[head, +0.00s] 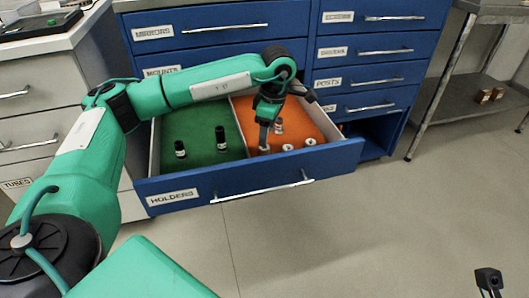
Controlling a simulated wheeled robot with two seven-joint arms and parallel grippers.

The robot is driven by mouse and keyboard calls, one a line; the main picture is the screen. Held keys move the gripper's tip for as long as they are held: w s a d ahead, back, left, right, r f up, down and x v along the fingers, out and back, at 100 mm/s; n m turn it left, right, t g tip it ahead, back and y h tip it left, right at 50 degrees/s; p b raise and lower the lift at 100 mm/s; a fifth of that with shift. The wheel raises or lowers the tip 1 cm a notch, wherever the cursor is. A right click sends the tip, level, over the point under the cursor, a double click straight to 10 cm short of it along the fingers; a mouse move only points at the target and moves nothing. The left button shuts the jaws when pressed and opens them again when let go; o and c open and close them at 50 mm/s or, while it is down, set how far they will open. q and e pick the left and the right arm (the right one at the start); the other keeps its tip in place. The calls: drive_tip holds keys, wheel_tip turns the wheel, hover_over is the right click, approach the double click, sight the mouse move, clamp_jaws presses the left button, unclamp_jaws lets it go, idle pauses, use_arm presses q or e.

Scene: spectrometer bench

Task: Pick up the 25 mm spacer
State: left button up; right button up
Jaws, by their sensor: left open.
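The open drawer labelled HOLDERS (255,193) has a green left half and an orange right half. Several small pale, ring-like pieces stand on the orange half: one at the front left (264,150), one at the front middle (287,147), one at the right (310,141) and one further back (279,128). Their sizes cannot be read, so I cannot tell which is the 25 mm spacer. My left gripper (266,130) is open, pointing down over the orange half, close above the front-left piece. My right gripper (489,281) is at the bottom right corner, far from the drawer; its jaws are unclear.
A low divider (239,130) separates the halves. Closed labelled drawers (215,30) rise behind. A metal shelf rack (470,100) stands at right. The floor (360,230) in front is clear.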

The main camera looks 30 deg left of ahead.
sight(264, 150)
use_arm(q)
drive_tip(key=f+b, duration=0.1)
drive_tip(key=f, duration=0.2)
drive_tip(key=f+b, duration=0.1)
drive_tip(key=f, duration=0.1)
drive_tip(key=shift+a+f+b, duration=0.1)
drive_tip(key=shift+a+b, duration=0.2)
drive_tip(key=shift+a, duration=0.1)
drive_tip(key=shift+s, duration=0.1)
drive_tip(key=shift+c, duration=0.4)
drive_tip(key=c, duration=1)
